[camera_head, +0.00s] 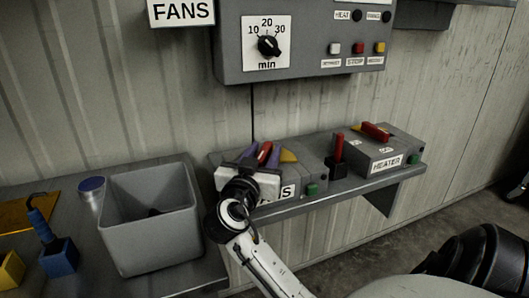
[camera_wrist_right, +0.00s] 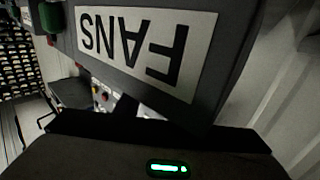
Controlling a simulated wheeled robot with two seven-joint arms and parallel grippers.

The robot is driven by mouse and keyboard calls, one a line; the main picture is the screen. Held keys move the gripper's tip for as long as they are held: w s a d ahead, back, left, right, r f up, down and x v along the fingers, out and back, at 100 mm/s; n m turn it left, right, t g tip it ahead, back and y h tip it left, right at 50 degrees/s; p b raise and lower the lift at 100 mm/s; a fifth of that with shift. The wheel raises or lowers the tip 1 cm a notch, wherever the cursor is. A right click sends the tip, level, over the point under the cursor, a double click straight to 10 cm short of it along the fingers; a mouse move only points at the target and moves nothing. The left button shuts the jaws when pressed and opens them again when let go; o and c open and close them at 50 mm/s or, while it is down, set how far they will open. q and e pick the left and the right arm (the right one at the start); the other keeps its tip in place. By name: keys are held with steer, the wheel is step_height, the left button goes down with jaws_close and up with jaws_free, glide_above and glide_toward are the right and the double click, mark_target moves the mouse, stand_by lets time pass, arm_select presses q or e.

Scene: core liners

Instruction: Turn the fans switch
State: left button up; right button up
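The fans switch box (camera_head: 308,174) sits on the wall shelf, its label partly hidden by my right gripper. The label FANS (camera_wrist_right: 140,42) shows upside down and large in the right wrist view. A red switch handle (camera_head: 264,153) stands up on the box beside a yellow part (camera_head: 288,156). My right gripper (camera_head: 260,156) is over the left part of the box, with its bluish fingers on either side of the red handle. I cannot tell whether they touch it. My left gripper is not in view.
The heater box (camera_head: 370,163) with its red handle and a small red lever (camera_head: 338,148) are to the right. A control panel (camera_head: 310,70) hangs above. A grey bin (camera_head: 150,230), a cup (camera_head: 92,190) and a blue block (camera_head: 58,257) stand on the left table.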

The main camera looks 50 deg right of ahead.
mark_target(264, 149)
step_height(264, 149, up, 10)
steer(key=shift+r+p, duration=0.1)
steer(key=shift+p, duration=0.75)
steer(key=shift+c, duration=0.4)
